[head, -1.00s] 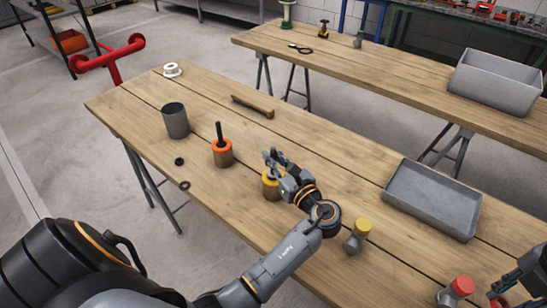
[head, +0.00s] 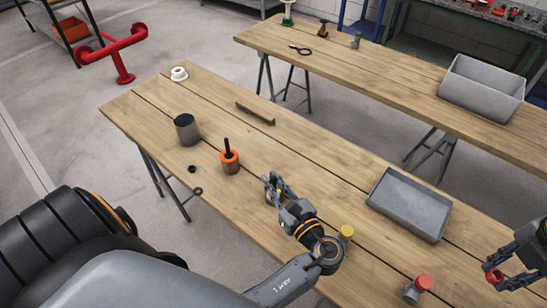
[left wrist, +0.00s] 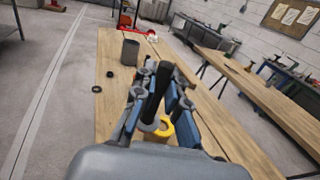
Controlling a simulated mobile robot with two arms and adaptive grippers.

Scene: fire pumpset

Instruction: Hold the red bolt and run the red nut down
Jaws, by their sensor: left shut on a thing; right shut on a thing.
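My left gripper (head: 274,184) is shut on a black upright rod (left wrist: 157,88) with a yellow collar (left wrist: 160,130) around its foot; in the head view the fingers hide most of it. My right gripper (head: 492,275) is at the right edge, shut on a small red piece (head: 494,276) that its fingers partly hide. A grey fitting with a red cap (head: 423,281) stands on the near table, left of and apart from my right gripper. A brown cylinder with an orange-red collar (head: 229,157) and a black rod stands upright left of my left gripper. I cannot tell which is the red bolt.
A yellow-capped fitting (head: 346,232) stands beside my left arm. A grey tray (head: 410,225) lies right of it. A grey cup (head: 186,128), two dark rings (head: 198,191), a white flanged piece (head: 179,73) and a wooden bar (head: 255,112) lie farther left.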

